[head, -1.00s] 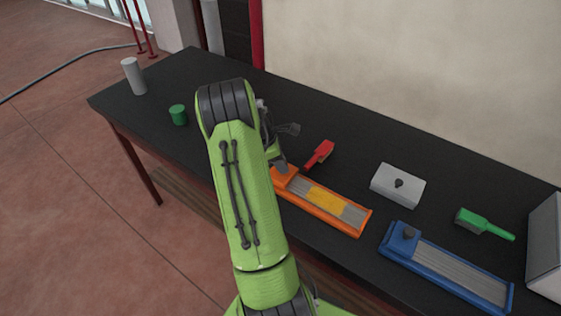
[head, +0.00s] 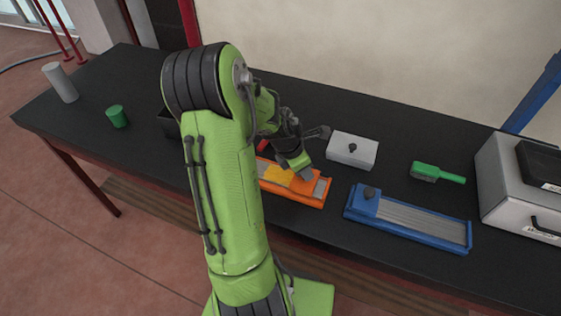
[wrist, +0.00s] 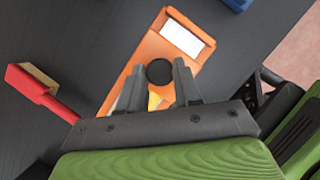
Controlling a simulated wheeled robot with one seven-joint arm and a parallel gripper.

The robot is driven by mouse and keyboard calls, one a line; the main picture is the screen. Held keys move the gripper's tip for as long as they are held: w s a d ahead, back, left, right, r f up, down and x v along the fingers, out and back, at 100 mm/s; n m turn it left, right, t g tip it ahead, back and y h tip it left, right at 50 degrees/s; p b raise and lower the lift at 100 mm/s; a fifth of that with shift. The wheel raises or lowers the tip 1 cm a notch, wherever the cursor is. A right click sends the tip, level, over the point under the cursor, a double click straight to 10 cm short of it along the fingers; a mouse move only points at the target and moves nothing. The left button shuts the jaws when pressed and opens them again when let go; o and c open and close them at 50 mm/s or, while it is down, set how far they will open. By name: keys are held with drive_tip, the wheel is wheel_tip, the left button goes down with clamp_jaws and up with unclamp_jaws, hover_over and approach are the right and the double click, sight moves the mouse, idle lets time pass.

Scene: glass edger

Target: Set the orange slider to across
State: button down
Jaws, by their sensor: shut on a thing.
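The orange slider's track (head: 323,203) lies on the black table, right of my forearm in the head view; its left end is hidden. Its orange carriage (head: 302,184) sits toward the right end, with a yellow strip to its left and a short grey stretch to its right. My gripper (head: 304,174) is over the carriage. In the wrist view my gripper (wrist: 159,78) has its fingers on either side of the dark round knob (wrist: 159,71), shut on it. The pale stretch of track (wrist: 182,38) lies beyond the knob.
A blue slider (head: 412,220) lies to the right, and a grey box with a knob (head: 351,151) stands behind. A green brush (head: 437,173) and a large grey case (head: 510,190) are farther right. A red brush (wrist: 42,90) lies beside the orange track. A green cylinder (head: 117,117) stands left.

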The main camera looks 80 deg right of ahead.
sight(313, 182)
drive_tip(key=shift+s+a, duration=0.2)
drive_tip(key=shift+s, duration=1.15)
drive_tip(key=c, duration=0.8)
unclamp_jaws()
drive_tip(key=shift+s, duration=0.15)
drive_tip(key=shift+r, duration=0.1)
drive_tip(key=shift+w+r, duration=0.25)
drive_tip(key=shift+r, duration=0.1)
drive_tip(key=p+v, duration=0.3)
drive_tip(key=v, duration=1.2)
drive_tip(key=shift+a, duration=0.15)
drive_tip(key=shift+f, duration=0.1)
